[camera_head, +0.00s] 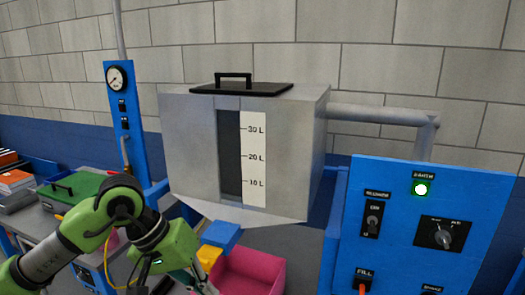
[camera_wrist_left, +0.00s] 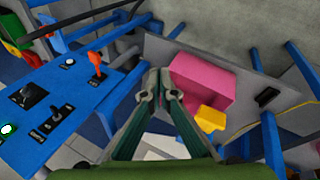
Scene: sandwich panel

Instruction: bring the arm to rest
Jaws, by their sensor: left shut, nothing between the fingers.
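My left arm is green and grey and comes in from the lower left in the head view. Its gripper (camera_head: 205,287) is low in the picture, in front of the pink bin and below the grey tank. In the left wrist view the two fingers (camera_wrist_left: 158,82) are closed together with nothing between them. They are in the air and point toward the area between the blue panel and the pink bin. My right gripper is in neither view.
The grey tank (camera_head: 190,140) with a litre scale hangs above. A blue control panel (camera_head: 385,255) with a lit green lamp (camera_head: 422,188) stands at right. A pink bin (camera_head: 262,268), a yellow piece (camera_head: 209,256) and a blue piece (camera_head: 221,234) are beside the gripper.

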